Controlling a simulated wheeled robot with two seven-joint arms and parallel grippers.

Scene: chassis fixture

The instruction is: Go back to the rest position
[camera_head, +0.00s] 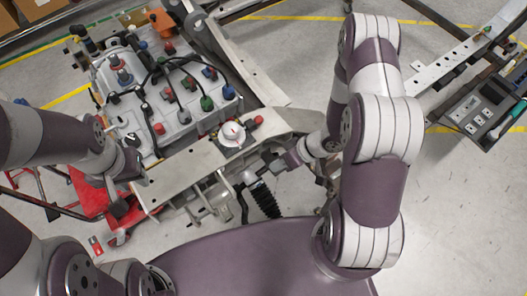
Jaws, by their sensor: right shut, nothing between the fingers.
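My left arm comes in from the left, and its gripper (117,206) points down over a red part beside the grey metal chassis beam. Its fingertips are small and dark here, so I cannot tell whether it is open or shut. My right arm bends down from the upper right and reaches left. Its gripper (250,176) is shut and empty, just above or beside the front of the chassis beam, near a white round cap. I cannot tell whether it touches the beam.
The metal chassis beam (165,187) runs across the middle. Behind it is a grey block (180,120) with several coloured caps and black cables. A black ribbed boot (265,199) hangs below. A tool tray (478,112) stands at right. Floor (455,230) at lower right is clear.

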